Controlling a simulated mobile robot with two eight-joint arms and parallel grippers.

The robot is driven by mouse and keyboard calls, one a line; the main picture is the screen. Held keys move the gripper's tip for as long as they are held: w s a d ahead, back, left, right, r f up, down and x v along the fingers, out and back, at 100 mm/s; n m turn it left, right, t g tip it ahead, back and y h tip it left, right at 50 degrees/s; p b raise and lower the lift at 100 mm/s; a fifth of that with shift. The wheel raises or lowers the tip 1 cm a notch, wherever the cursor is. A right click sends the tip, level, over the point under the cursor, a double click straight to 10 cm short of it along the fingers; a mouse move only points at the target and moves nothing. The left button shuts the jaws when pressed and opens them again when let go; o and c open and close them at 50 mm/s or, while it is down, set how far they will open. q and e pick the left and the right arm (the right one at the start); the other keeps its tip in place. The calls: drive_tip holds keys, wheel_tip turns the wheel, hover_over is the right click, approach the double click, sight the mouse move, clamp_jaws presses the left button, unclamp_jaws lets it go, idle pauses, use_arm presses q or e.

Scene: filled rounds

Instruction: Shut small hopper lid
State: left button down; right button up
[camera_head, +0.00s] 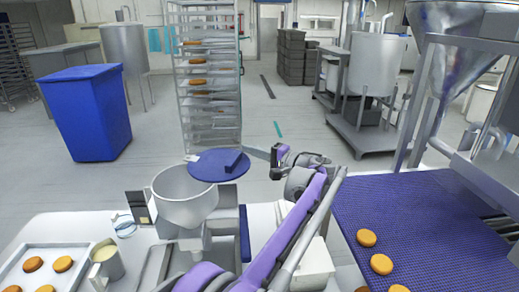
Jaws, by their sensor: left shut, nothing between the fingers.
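The small hopper (186,207) is a pale grey round funnel on the white table, and its open mouth faces up. Its round blue lid (208,170) is off the mouth, beyond and to the right of it. A dark blue block (238,162) stands on the lid's right side. My right gripper is not in view.
A tray of round orange cakes (45,250) and a jug (106,263) are at the left front. A blue mesh conveyor (430,225) with cakes runs at right, under a large steel hopper (450,45). A rack (210,110) and blue bin (90,115) stand behind on open floor.

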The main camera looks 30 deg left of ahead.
use_arm(q)
drive_tip(key=shift+s+d, duration=0.35)
drive_tip(key=shift+s, duration=0.45)
drive_tip(key=shift+s+d, duration=0.1)
drive_tip(key=shift+s, duration=0.05)
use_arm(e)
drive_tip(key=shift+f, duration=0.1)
